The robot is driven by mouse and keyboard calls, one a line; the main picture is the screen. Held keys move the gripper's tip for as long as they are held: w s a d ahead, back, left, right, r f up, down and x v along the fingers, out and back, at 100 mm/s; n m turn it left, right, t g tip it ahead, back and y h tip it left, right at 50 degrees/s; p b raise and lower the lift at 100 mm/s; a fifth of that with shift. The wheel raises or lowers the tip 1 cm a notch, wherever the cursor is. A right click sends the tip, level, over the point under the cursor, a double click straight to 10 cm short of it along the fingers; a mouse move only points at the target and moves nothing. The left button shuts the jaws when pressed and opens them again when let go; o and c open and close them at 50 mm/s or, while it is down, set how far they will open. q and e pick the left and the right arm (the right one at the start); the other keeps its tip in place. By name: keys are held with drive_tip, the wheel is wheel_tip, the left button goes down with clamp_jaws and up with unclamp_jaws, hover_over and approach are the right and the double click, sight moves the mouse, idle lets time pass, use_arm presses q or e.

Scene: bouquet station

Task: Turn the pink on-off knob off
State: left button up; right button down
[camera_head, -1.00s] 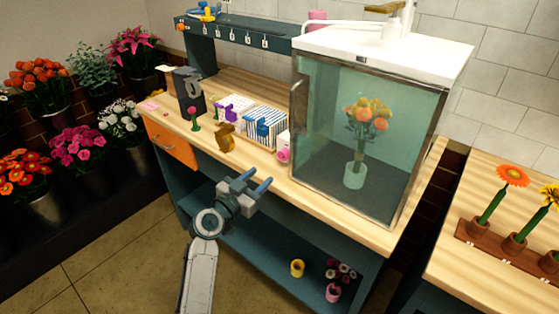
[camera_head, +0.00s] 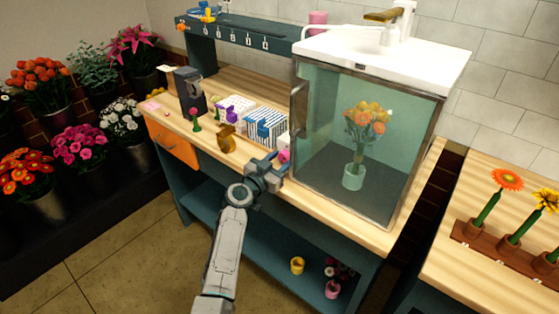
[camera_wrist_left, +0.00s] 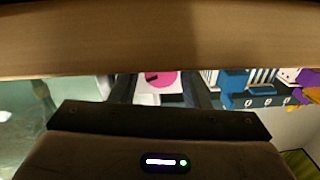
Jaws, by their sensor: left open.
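The pink knob (camera_head: 284,155) is on the front of a small white box (camera_head: 283,141) on the wooden counter, left of the glass cabinet. In the left wrist view the knob (camera_wrist_left: 163,80) is a pink disc with a dark mark on a white face. My left gripper (camera_head: 278,163) is open at the counter's front edge, close in front of the knob and partly covering it. In the wrist view its dark fingers (camera_wrist_left: 160,92) stand either side of the knob; I cannot tell whether they touch it. My right gripper is not in view.
The glass cabinet (camera_head: 330,105) with a vase of flowers inside stands close on the right. A blue-and-white striped holder (camera_head: 266,124) and a brown-gold object (camera_head: 227,139) stand to the left. The counter edge (camera_wrist_left: 160,45) crosses the wrist view. A lower shelf (camera_head: 255,252) lies beneath.

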use_arm(q)
drive_tip(key=c, duration=0.7)
drive_tip(key=n+b, duration=0.1)
drive_tip(key=n, duration=0.1)
drive_tip(key=shift+n, duration=1.8)
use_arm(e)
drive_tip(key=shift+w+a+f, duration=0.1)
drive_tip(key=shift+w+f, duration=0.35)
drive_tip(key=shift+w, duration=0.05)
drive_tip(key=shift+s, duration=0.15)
use_arm(q)
drive_tip(key=o, duration=0.7)
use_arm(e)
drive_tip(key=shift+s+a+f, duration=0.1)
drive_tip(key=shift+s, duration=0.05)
use_arm(q)
drive_tip(key=shift+s+a, duration=0.1)
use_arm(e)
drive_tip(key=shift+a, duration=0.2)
